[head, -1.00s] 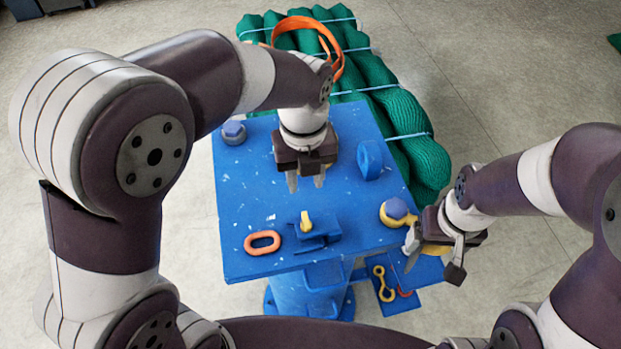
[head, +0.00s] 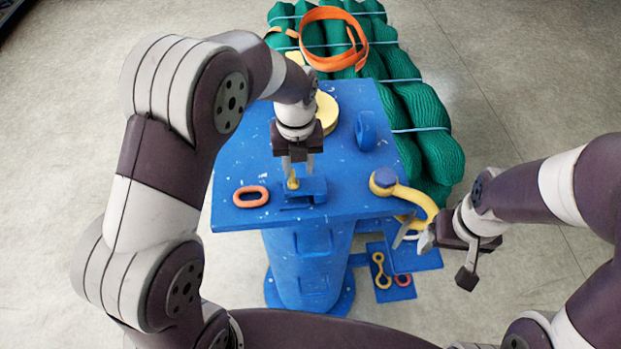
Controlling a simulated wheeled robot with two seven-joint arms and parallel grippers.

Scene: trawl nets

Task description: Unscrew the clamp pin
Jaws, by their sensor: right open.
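The clamp pin (head: 293,183) is a small yellow upright piece on a blue clamp block (head: 316,187) near the front edge of the blue table. My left gripper (head: 298,172) points down right over the pin. Its two fingers look apart, with the pin's head just below and between them; I cannot tell whether they touch it. My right gripper (head: 435,258) is open beyond the table's front right corner, beside the lower end of a yellow curved piece (head: 415,198) with a blue-grey bolt head (head: 384,178). I see no grip on that piece.
An orange oval link (head: 251,196) lies left of the clamp on the blue table (head: 240,165). Green net rolls (head: 432,125) lie behind. A lower blue shelf (head: 415,262) holds a yellow link (head: 381,270).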

